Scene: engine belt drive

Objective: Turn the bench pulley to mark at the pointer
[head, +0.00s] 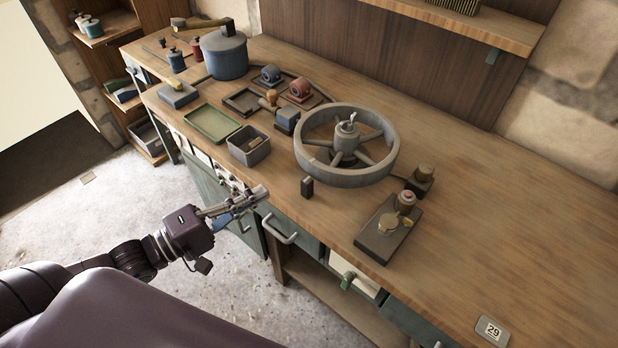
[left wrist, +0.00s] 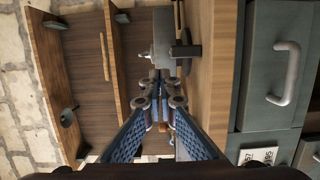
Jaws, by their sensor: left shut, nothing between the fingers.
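The bench pulley (head: 345,179) is a large grey spoked wheel lying flat on the workbench, with a raised hub (head: 346,140) at its middle. A small dark upright block, which looks like the pointer (head: 307,188), stands just outside its front-left rim. A small reddish spot shows on the rim near it, too small to read surely as the mark. My left gripper (head: 262,192) is shut and empty at the bench's front edge, left of the pulley and apart from it. In the left wrist view the pulley (left wrist: 172,78) shows edge-on beyond my fingertips (left wrist: 160,82). My right gripper is out of view.
A grey open box (head: 249,150) and a green tray (head: 212,124) lie left of the pulley. A dark block with brass pieces (head: 385,237) stands at its front right. Drawer handles (head: 281,236) jut from the bench front.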

